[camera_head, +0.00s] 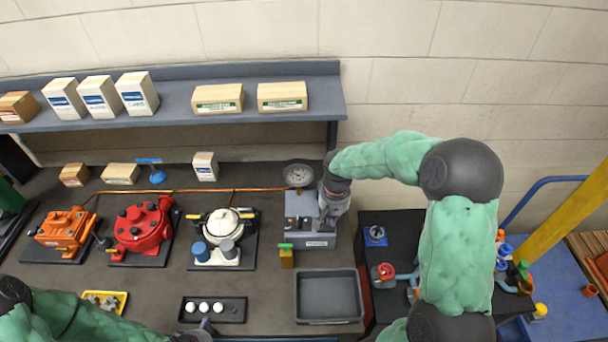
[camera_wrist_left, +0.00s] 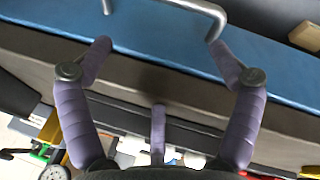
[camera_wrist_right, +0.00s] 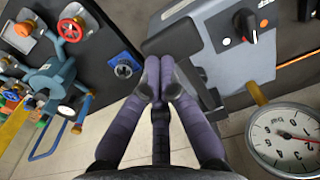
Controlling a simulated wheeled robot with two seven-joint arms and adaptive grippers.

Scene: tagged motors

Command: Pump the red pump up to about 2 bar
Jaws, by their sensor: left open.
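The red pump (camera_head: 143,228) sits on a dark base plate at the left of the bench, between an orange and a white unit. A grey unit (camera_head: 310,212) stands at the bench's right; its round gauge (camera_head: 298,174) also shows in the right wrist view (camera_wrist_right: 287,138), where I cannot read it surely. My right gripper (camera_wrist_right: 160,72) has its fingertips drawn together at the grey unit's dark lever (camera_wrist_right: 172,38); whether the lever is pinched between them is hidden. My left gripper (camera_wrist_left: 158,55) is open and empty; the head view shows little of it at the bottom edge.
The orange unit (camera_head: 65,231) and white unit (camera_head: 223,238) flank the red pump. An empty grey tray (camera_head: 328,321) and a dark tray (camera_head: 188,314) with white pieces lie in front. A valve with a red handwheel (camera_head: 386,271) stands to the right. Boxes line the shelf (camera_head: 188,104).

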